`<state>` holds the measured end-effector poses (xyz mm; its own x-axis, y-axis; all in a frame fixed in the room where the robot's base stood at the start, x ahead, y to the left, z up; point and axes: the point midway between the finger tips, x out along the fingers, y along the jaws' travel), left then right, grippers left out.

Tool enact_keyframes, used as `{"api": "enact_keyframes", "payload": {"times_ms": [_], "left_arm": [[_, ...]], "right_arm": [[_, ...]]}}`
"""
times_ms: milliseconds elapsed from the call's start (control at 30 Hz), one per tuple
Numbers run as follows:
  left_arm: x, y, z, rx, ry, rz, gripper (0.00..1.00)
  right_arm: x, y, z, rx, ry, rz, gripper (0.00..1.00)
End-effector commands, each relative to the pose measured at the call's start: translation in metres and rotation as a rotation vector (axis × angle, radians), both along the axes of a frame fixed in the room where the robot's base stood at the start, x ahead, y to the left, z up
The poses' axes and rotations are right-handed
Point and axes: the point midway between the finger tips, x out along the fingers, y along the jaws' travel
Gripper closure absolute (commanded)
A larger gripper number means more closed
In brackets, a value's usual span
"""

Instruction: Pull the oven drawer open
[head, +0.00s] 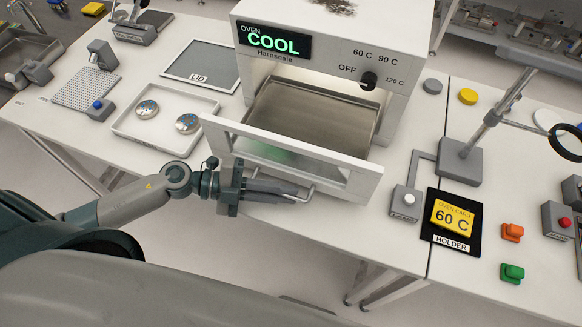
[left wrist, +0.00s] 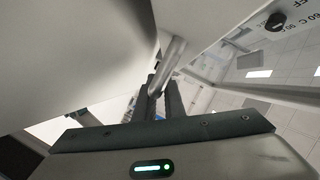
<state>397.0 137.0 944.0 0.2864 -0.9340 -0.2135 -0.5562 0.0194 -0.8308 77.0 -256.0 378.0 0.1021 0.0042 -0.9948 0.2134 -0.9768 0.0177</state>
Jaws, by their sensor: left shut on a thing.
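The oven (head: 318,40) stands at the back middle, its display reading COOL and its knob (head: 368,80) at OFF. Its drawer (head: 350,176) stands out from the oven body, and the flat metal inside of the drawer shows behind its pale front panel. My left gripper (head: 296,190) is in front of this panel, shut on the drawer's metal bar handle (head: 310,190). In the left wrist view the two dark fingers (left wrist: 162,100) close around the handle bar (left wrist: 170,58). My right gripper is not in view.
Left of the drawer is a white tray (head: 166,142) with two round discs, and a lid plate (head: 201,66) behind it. To the right are a lamp switch (head: 405,201), a card holder (head: 434,235) with a yellow 60 C card (head: 452,217), and a lamp stand (head: 460,160).

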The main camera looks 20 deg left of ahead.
Motion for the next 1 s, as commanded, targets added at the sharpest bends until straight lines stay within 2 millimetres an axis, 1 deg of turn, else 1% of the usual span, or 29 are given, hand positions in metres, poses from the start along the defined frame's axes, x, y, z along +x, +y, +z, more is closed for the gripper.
{"api": "enact_keyframes", "payload": {"times_ms": [33, 200, 400, 633, 667, 700, 733, 1000], "left_arm": [[-0.010, 0.000, 0.001, 0.000, 0.006, -0.001, 1.00], [-0.027, 0.001, 0.000, 0.001, 0.002, -0.002, 1.00], [-0.032, 0.001, 0.000, 0.000, -0.001, -0.001, 1.00], [-0.031, 0.001, 0.000, 0.000, -0.001, -0.001, 1.00], [-0.031, 0.001, 0.000, 0.000, -0.001, -0.001, 0.88], [-0.031, 0.001, 0.000, 0.000, -0.001, -0.001, 0.79], [-0.031, 0.001, 0.000, 0.000, -0.001, -0.001, 0.72], [-0.031, 0.001, 0.000, 0.000, 0.000, 0.000, 0.72]], "right_arm": [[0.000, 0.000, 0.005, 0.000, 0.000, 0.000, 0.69], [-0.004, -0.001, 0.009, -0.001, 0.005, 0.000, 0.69], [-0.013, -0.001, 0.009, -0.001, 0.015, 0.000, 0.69], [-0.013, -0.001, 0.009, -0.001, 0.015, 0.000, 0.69], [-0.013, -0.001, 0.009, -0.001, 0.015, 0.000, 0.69], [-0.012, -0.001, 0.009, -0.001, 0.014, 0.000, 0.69], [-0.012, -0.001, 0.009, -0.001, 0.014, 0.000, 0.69], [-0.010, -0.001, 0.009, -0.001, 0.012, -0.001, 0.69]]}}
